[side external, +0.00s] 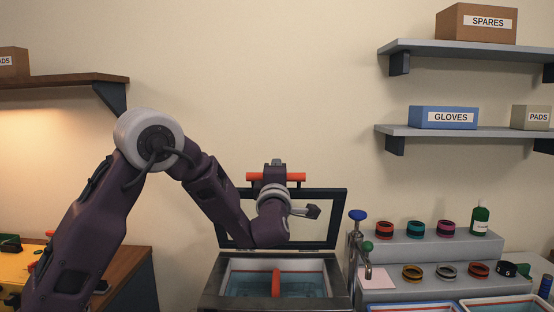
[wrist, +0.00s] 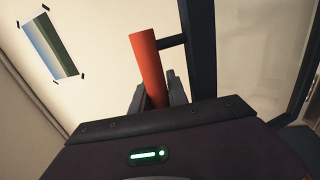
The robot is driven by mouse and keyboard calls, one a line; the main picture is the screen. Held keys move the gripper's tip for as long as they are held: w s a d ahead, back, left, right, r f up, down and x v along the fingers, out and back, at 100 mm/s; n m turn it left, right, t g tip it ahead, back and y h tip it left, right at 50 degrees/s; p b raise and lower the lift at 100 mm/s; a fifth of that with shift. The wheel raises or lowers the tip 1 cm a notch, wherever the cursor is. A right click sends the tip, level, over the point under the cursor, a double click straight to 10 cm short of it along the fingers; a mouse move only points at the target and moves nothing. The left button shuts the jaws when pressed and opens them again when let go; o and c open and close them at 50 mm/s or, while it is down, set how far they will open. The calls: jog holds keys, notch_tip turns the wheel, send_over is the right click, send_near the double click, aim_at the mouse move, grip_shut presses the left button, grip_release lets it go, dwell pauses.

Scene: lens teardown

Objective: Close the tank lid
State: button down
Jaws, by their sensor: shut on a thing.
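The tank (side external: 210,292) stands in the lower middle of the side view, with bluish liquid inside and an upright orange-red piece in it. Its lid (side external: 341,222), a dark frame around a clear pane, stands raised at the back of the tank. A red bar handle (side external: 297,177) runs along the lid's top edge. My gripper (wrist: 155,92) is shut on this handle, and the red bar (wrist: 146,60) shows between its fingers in the wrist view. The lid's dark frame (wrist: 200,50) is just right of it. In the side view my arm hides part of the lid and the fingers.
Right of the tank stand a post with a blue knob (side external: 358,215) and a grey stepped rack (side external: 435,250) with several coloured rings and a green bottle (side external: 480,220). Wall shelves (side external: 470,131) hang at upper right. A wooden bench (side external: 128,268) is at left.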

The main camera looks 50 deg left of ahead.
jog(key=s+d+f+t+y, duration=0.1)
jog(key=s+d+f, duration=0.5)
jog(key=f, duration=0.3)
jog(key=s+d+f+t+y, duration=0.2)
jog(key=s+d+f, duration=0.5)
jog(key=f, duration=0.2)
jog(key=shift+d+f, duration=0.3)
jog(key=shift+f, duration=0.1)
jog(key=shift+s+f, duration=0.1)
jog(key=shift+s, duration=0.05)
dwell(0.3)
